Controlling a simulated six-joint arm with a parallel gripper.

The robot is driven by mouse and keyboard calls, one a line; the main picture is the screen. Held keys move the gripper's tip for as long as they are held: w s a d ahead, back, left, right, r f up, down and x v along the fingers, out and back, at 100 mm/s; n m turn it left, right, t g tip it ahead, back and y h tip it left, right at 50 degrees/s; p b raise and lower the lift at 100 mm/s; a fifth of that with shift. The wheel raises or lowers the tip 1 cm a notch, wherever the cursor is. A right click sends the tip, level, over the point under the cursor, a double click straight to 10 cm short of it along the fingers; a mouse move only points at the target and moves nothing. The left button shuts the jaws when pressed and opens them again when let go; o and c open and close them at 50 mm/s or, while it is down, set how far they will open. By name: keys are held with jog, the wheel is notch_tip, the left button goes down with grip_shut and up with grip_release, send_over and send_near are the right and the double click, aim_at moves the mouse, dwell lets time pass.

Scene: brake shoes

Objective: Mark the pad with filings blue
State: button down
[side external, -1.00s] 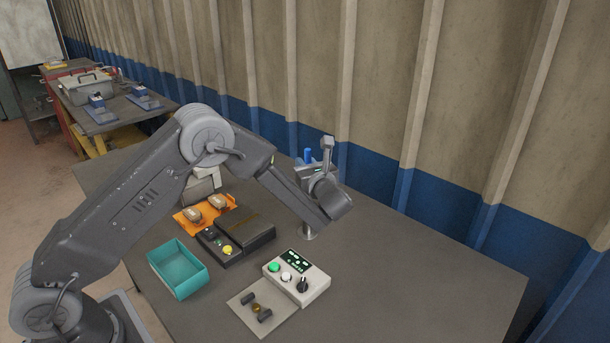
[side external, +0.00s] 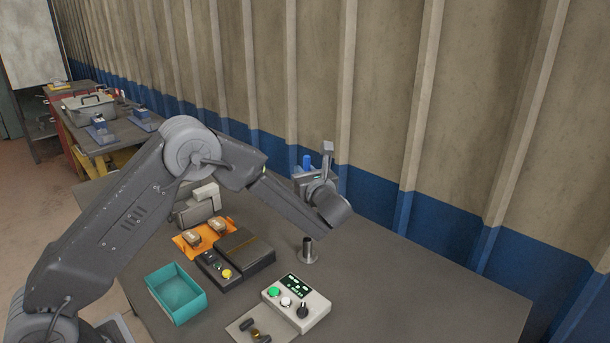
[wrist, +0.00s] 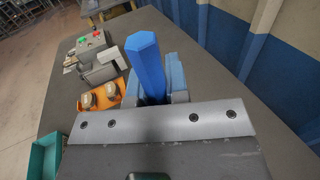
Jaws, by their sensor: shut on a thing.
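My gripper (side external: 304,171) is shut on a blue marker (wrist: 147,65), which stands between the fingers. The marker also shows as a short blue piece in the side view (side external: 307,161). My gripper is raised above the back of the bench, beyond a metal cup (side external: 308,250). Two brownish brake pads, one on the left (side external: 192,238) and one on the right (side external: 217,224), lie on an orange tray (side external: 181,246). In the wrist view both pads lie left of the marker, apart from it. I cannot tell which pad has filings.
A teal bin (side external: 176,296) is at the bench's left front. Right of the tray is a black unit with a yellow button (side external: 238,257). A pale control box (side external: 297,301) and a plate with a small fixture (side external: 255,331) are in front. A grey machine (side external: 196,206) stands behind the tray.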

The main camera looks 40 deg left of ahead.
jog(key=s+a+f+m+y, duration=0.15)
jog(key=s+a, duration=0.25)
jog(key=a, duration=0.5)
jog(key=s+a+f+m+t, duration=0.1)
jog(key=s+a+f, duration=0.2)
jog(key=a, duration=0.6)
jog(key=s+a+f+m, duration=0.1)
jog(key=s+a+f, duration=0.25)
jog(key=a, duration=0.55)
jog(key=shift+n, duration=0.25)
jog(key=shift+f, duration=2.55)
jog(key=shift+f, duration=0.5)
jog(key=shift+d, duration=1.9)
